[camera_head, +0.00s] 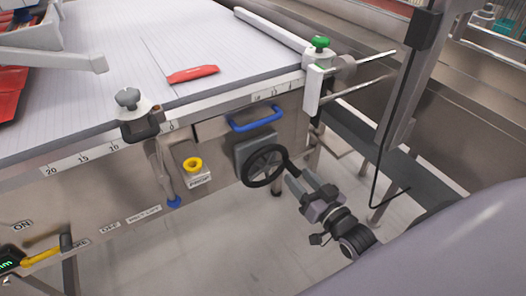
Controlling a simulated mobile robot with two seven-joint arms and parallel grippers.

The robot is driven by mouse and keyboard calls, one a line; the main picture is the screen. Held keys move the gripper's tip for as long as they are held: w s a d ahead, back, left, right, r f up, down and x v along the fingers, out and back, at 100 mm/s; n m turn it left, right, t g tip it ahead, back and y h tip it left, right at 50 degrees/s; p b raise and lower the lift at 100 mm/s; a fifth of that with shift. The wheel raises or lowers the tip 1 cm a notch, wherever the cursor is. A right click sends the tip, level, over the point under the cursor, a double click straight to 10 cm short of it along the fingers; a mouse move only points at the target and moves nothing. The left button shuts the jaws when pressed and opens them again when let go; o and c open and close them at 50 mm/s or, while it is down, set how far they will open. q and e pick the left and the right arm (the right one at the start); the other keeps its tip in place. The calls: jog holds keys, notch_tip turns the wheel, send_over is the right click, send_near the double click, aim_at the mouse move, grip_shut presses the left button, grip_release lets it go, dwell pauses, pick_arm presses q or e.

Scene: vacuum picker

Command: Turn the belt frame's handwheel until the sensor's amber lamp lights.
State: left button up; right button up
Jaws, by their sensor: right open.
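The black handwheel (265,166) is mounted on a grey plate (243,150) on the front of the belt frame (215,130). My right gripper (294,176) is open at the wheel's right side, its fingertips close to the rim. I cannot tell whether they touch it. A green-topped fitting (319,44) stands at the belt's right corner. I cannot tell whether it is the sensor, and I make out no lit amber lamp. My left gripper is out of view.
A blue handle (256,118) is above the handwheel. A red flat piece (193,74) lies on the white belt (130,35). A grey-knobbed clamp (128,100) is on the frame edge beside a scale. Metal rods (365,70) stick out right of the frame. The floor below is clear.

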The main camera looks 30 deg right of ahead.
aim_at(287, 163)
jog(key=shift+s+r, duration=0.1)
jog(key=shift+r, duration=0.05)
jog(key=shift+w+a+b, duration=0.15)
jog(key=shift+w+b, duration=0.15)
jog(key=shift+w, duration=1.45)
jog(key=shift+w+a+b, duration=0.1)
jog(key=shift+w+b, duration=0.15)
jog(key=shift+w, duration=1.45)
jog(key=shift+c, duration=0.3)
grip_shut()
